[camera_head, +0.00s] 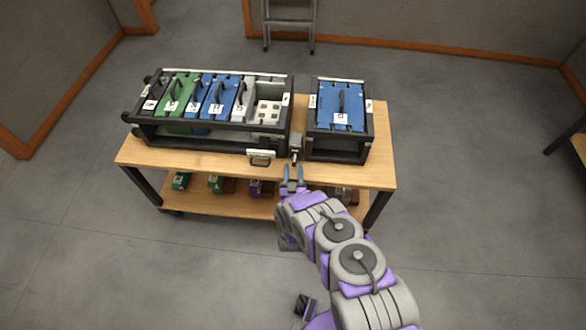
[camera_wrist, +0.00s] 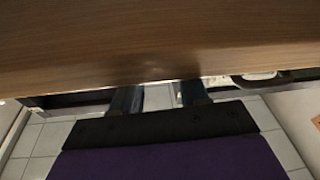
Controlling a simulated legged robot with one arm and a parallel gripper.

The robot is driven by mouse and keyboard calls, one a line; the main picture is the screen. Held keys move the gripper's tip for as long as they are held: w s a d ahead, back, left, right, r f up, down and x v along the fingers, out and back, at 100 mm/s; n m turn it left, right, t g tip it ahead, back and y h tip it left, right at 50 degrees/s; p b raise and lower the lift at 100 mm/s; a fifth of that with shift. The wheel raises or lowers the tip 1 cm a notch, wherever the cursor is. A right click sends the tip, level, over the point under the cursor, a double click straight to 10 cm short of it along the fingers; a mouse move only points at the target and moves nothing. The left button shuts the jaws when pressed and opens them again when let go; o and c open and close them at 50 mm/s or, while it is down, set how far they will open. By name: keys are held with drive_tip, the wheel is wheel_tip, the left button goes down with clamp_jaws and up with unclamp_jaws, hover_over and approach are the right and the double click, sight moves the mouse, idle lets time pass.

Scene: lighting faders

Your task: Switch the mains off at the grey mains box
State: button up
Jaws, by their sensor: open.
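The small grey mains box (camera_head: 296,143) stands at the front of the wooden table, in the gap between two black racks. A small dark part shows on its front, but the switch position is too small to tell. My gripper (camera_head: 293,172) is open and empty, just in front of the table edge and close below the box in the picture. In the wrist view the two dark fingers (camera_wrist: 160,95) are apart, and their tips are hidden by the band of wood. I cannot make out the mains box in the wrist view.
The wooden table (camera_head: 140,152) has a front edge close to my gripper. The left rack (camera_head: 207,143) holds green, blue and grey modules; the right rack (camera_head: 338,152) holds a blue one. Several items lie on the lower shelf (camera_head: 240,204).

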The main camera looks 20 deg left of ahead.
drive_tip(key=v, duration=0.6)
drive_tip(key=shift+s+f, duration=0.2)
drive_tip(key=shift+s, duration=0.1)
drive_tip(key=shift+s, duration=0.1)
idle(0.3)
